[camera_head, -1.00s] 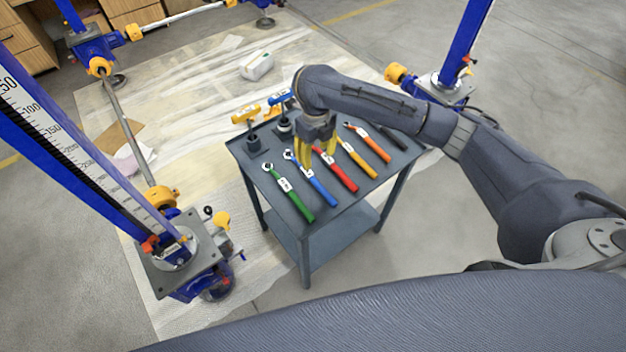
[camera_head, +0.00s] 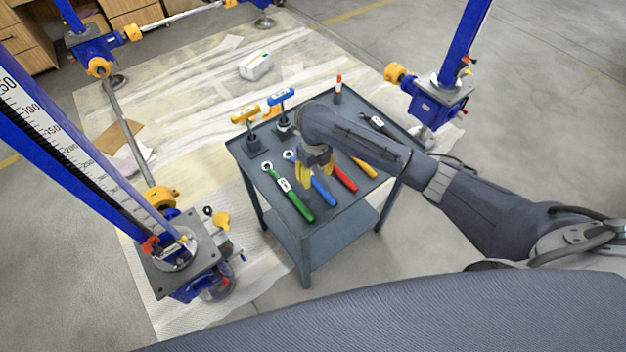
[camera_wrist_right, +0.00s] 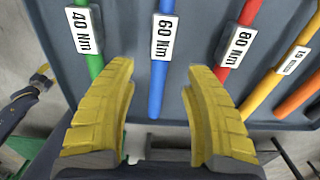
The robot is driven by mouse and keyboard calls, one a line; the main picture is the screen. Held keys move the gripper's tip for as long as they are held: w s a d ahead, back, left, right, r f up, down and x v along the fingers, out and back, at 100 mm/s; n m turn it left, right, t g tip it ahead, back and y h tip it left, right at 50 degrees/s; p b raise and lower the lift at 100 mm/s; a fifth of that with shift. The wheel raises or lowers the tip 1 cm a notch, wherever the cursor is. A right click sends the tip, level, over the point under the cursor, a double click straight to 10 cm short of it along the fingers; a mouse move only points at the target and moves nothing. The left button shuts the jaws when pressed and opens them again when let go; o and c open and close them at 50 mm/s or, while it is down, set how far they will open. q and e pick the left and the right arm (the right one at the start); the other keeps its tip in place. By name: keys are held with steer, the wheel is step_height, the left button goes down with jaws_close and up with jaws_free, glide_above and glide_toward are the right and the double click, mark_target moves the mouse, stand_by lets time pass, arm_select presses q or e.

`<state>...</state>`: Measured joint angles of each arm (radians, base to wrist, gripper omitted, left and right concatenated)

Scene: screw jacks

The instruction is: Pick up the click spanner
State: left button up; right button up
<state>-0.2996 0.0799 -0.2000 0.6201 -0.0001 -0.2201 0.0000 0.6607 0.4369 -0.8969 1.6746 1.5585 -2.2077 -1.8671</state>
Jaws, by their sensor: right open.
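Several click spanners lie side by side on a grey trolley (camera_head: 262,187): green (camera_head: 298,203), blue (camera_head: 324,194), red (camera_head: 345,179), yellow (camera_head: 364,168) and black (camera_head: 379,124). The arm hides part of the row. My right gripper (camera_head: 313,172), with yellow fingers, is over the blue spanner's handle. In the right wrist view the open gripper (camera_wrist_right: 160,85) has the blue spanner (camera_wrist_right: 157,90), labelled 60 Nm, between its fingers in the picture; the height gap is unclear. Green (camera_wrist_right: 95,66), labelled 40 Nm, is left; red (camera_wrist_right: 241,25), labelled 80 Nm, is right. My left gripper is out of view.
Yellow-handled (camera_head: 246,114) and blue-handled (camera_head: 281,95) tools stand at the trolley's back left. An orange-topped item (camera_head: 338,87) stands at its back corner. Blue screw jacks (camera_head: 185,255) stand around on the floor, one at the right (camera_head: 440,98).

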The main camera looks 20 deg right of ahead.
mark_target(314, 179)
steer(key=shift+f, duration=1.65)
steer(key=shift+c, duration=0.3)
jaws_close()
